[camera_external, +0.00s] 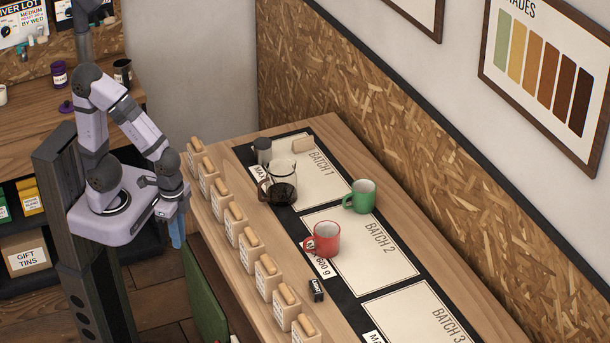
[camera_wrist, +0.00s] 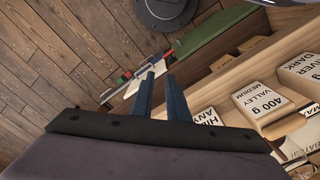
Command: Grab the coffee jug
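The coffee jug (camera_external: 279,188) is clear glass with dark coffee in its lower part. It stands upright at the near edge of the BATCH 1 panel, its handle towards the left. My gripper (camera_external: 178,233) hangs left of the table beside my column, well apart from the jug. In the wrist view, the blue fingers of my gripper (camera_wrist: 160,75) have a visible gap with nothing between them.
Several wooden sample blocks (camera_external: 235,223) line the table's left edge.

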